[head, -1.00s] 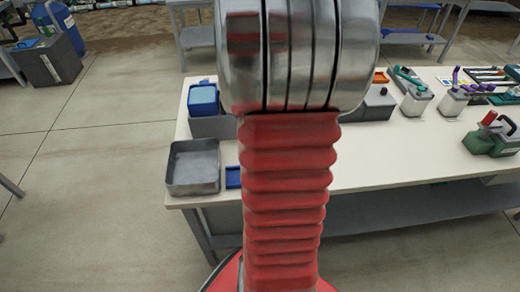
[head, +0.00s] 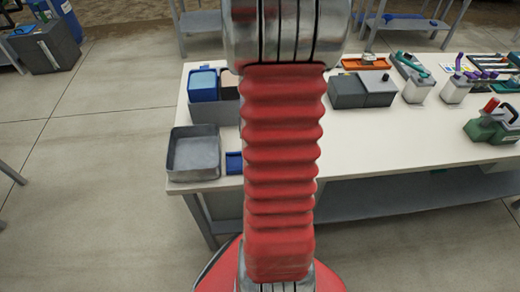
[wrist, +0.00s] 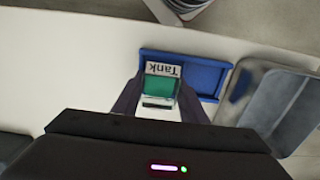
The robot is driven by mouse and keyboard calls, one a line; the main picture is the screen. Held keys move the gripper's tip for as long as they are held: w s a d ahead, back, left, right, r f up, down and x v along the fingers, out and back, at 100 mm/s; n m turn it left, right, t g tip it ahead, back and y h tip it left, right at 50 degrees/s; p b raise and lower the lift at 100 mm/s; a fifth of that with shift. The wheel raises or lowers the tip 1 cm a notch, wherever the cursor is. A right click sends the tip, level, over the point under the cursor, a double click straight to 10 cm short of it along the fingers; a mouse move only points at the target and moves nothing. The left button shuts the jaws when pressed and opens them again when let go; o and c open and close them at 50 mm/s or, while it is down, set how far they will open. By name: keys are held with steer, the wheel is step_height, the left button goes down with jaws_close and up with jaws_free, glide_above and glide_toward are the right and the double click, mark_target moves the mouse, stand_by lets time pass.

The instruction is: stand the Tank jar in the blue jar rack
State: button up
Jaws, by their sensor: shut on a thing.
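The Tank jar (wrist: 160,87) shows in the wrist view with a white label reading "Tank" upside down and a green part below it. My gripper (wrist: 157,98) is shut on it, one dark finger on each side. The blue jar rack (wrist: 208,76) lies just beyond and to the right of the jar in that view; the jar overlaps its left part. I cannot tell whether the jar is above the rack or in it. In the head view, the blue rack (head: 234,163) shows only as a small piece left of my red arm, which hides the jar and gripper.
A grey open tray (head: 193,158) stands left of the rack at the table corner; the wrist view shows it close by (wrist: 270,105). A grey box (head: 213,110) with a blue item stands behind.

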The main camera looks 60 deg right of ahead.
steer(key=shift+f, duration=0.2)
steer(key=o, duration=1.2)
step_height(320, 180, up, 9)
stand_by(1.0)
stand_by(0.5)
